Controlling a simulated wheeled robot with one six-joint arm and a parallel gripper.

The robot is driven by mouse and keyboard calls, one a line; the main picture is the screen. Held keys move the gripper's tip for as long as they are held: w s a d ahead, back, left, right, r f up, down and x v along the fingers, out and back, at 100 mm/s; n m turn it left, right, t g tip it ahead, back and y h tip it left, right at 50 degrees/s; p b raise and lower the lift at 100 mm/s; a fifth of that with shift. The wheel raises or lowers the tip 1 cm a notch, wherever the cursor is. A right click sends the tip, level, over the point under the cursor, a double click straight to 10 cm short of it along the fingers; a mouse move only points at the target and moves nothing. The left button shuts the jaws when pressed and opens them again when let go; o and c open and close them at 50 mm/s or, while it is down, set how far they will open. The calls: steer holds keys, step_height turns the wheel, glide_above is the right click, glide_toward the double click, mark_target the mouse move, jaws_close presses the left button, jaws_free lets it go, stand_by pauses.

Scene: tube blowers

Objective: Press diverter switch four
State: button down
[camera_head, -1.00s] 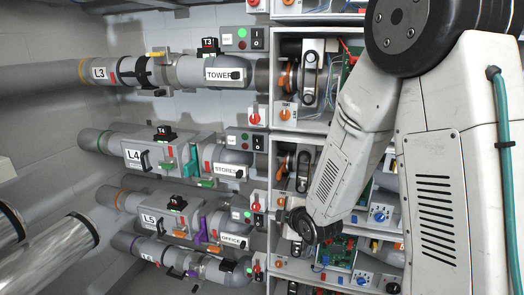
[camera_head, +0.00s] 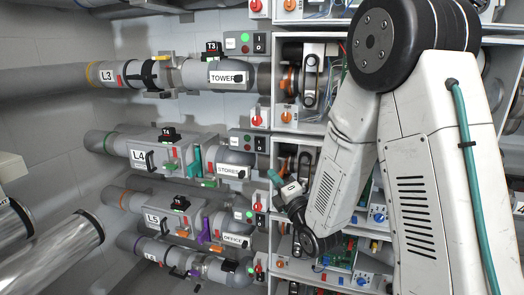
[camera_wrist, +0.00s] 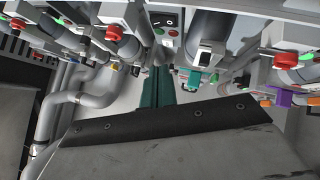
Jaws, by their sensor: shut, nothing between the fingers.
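The L4 tube (camera_head: 133,150) runs along the wall in the head view, with a black T4 unit (camera_head: 168,135) on top. At its right end, above the STORES label, is a grey panel (camera_head: 247,143) with small lights and a black rocker switch (camera_head: 261,144). My gripper (camera_head: 275,178) is shut and empty, its teal fingertips pointing up and left, below that panel and apart from it. In the wrist view the shut teal fingers (camera_wrist: 157,78) point towards a panel with a dark rocker switch (camera_wrist: 165,18); its row label cannot be read.
Tubes L3 (camera_head: 108,75) and L5 (camera_head: 155,218) lie above and below L4. A red knob (camera_head: 257,120) and another red knob (camera_head: 257,207) stand out near my gripper. Open shelves with circuit boards (camera_head: 342,253) are at the right. A teal lever (camera_wrist: 195,78) is beside the fingers.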

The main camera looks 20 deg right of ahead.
glide_toward(256, 141)
steer(key=w+a, duration=0.2)
steer(key=a, duration=0.1)
steer(key=w, duration=0.1)
steer(key=w+d+r, duration=0.1)
steer(key=w+d, duration=0.1)
steer(key=shift+w+r, duration=0.25)
